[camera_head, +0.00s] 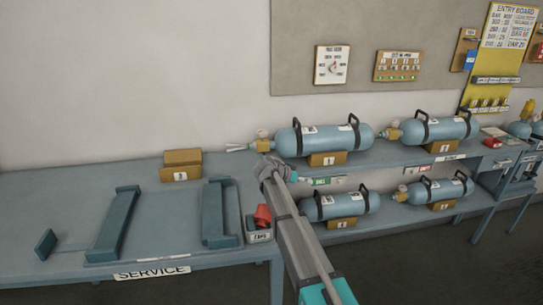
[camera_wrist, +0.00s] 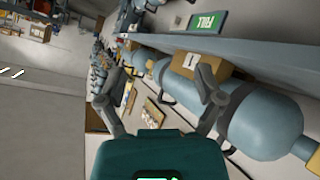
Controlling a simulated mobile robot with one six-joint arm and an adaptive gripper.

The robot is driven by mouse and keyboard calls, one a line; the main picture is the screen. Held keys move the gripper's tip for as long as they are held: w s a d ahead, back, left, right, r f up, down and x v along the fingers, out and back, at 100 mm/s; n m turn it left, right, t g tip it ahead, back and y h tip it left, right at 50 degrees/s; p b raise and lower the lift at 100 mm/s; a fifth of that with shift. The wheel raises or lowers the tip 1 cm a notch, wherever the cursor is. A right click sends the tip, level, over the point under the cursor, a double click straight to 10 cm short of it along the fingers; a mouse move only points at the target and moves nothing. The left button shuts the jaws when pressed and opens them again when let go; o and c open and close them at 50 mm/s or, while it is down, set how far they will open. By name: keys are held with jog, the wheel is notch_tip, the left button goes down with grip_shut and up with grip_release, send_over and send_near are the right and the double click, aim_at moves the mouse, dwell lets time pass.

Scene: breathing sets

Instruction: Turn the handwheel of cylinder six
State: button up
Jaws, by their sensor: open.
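Several blue cylinders lie on brown numbered blocks on a two-level rack. The upper left one (camera_head: 325,138) has a block marked 1. The others are an upper right cylinder (camera_head: 440,130), a lower left one (camera_head: 340,204) and a lower right one (camera_head: 441,190); their numbers are too small to read surely, so I cannot tell which is six. Valve ends with gauges face left.
A service bench (camera_head: 75,205) with teal cradles (camera_head: 115,225) and a brown block (camera_head: 182,172) marked 3 stands left. A red item (camera_head: 262,215) sits in a small box by the rack. A green FULL sign (camera_wrist: 207,22) is on the shelf edge. Boards hang on the wall.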

jog(key=s+d+f+n+g+y, duration=0.1)
jog(key=s+d+f+g+y, duration=0.15)
jog(key=s+d, duration=0.5)
jog(key=s+d+f+n+g+y, duration=0.15)
jog(key=s+d+f, duration=0.25)
jog(key=s, duration=0.6)
jog(key=s+d+f+n+g+y, duration=0.1)
jog(key=s+n+y, duration=0.3)
jog(key=s, duration=1.3)
jog(key=shift+d+f+g+y, duration=0.4)
jog(key=shift+d+f+y, duration=0.15)
jog(key=shift+y, duration=0.35)
